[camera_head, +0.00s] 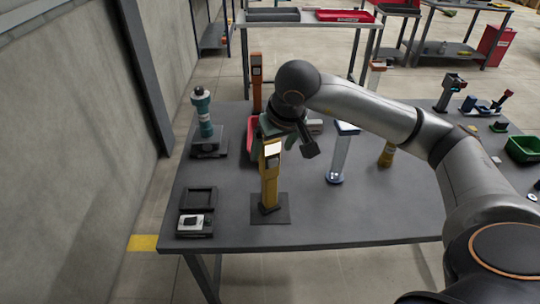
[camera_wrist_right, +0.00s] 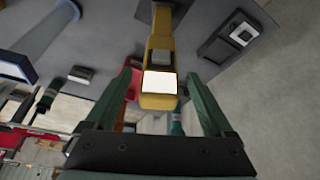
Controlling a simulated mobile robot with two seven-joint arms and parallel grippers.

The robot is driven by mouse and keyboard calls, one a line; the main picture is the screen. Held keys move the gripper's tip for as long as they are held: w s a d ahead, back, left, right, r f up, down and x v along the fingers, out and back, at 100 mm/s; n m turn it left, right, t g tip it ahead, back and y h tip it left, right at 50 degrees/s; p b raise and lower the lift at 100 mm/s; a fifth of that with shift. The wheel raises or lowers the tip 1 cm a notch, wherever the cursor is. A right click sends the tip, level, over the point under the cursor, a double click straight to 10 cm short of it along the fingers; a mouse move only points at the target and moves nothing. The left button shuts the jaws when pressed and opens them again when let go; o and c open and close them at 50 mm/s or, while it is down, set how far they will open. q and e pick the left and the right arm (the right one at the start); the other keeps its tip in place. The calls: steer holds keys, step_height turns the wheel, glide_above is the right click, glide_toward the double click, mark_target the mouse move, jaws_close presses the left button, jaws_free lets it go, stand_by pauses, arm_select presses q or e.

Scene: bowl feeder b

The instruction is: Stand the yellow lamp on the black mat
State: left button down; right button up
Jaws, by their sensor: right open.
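The yellow lamp (camera_head: 269,186) stands upright on the black mat (camera_head: 284,212) near the front of the table in the head view. Its white lit panel faces the head camera. In the right wrist view the lamp (camera_wrist_right: 160,60) reaches up between the two green fingers of my right gripper (camera_wrist_right: 160,76). My right gripper (camera_head: 278,136) is at the lamp's top and open, with gaps seen between the fingers and the lamp. The wrist hides part of the lamp's back side. My left gripper is not in view.
Left of the mat are a black tray (camera_head: 199,198) and a small white device (camera_head: 193,223). A teal device (camera_head: 204,118) stands behind them. A clear column with a blue base (camera_head: 337,165) stands to the right.

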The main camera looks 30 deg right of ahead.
steer(key=v, duration=0.7)
steer(key=shift+r, duration=0.1)
